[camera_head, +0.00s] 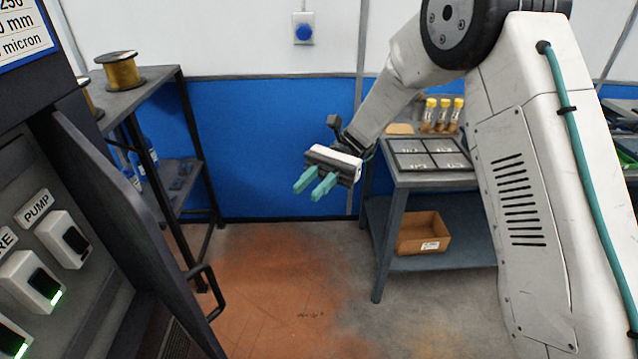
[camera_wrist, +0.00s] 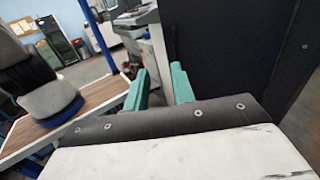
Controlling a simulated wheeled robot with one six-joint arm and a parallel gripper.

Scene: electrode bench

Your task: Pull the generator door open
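The generator (camera_head: 60,285) is the dark cabinet at the left of the head view, with a switch panel marked PUMP. Its dark door (camera_head: 133,225) stands at the cabinet's right side, with a black bar handle (camera_head: 208,292) low on its outer face. I cannot tell for sure how far the door is open. My gripper (camera_head: 314,186) is open and empty in mid-air, up and to the right of the handle and clear of it. In the wrist view its two teal fingers (camera_wrist: 160,85) are apart with nothing between them. A large dark panel (camera_wrist: 235,50) fills the right there, possibly the door.
A dark shelf (camera_head: 150,78) with wire spools (camera_head: 120,70) stands behind the door. A grey bench (camera_head: 392,180) with a tray and vials (camera_head: 443,113) is at right, a cardboard box (camera_head: 423,232) on its lower shelf. The floor (camera_head: 290,285) between is clear.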

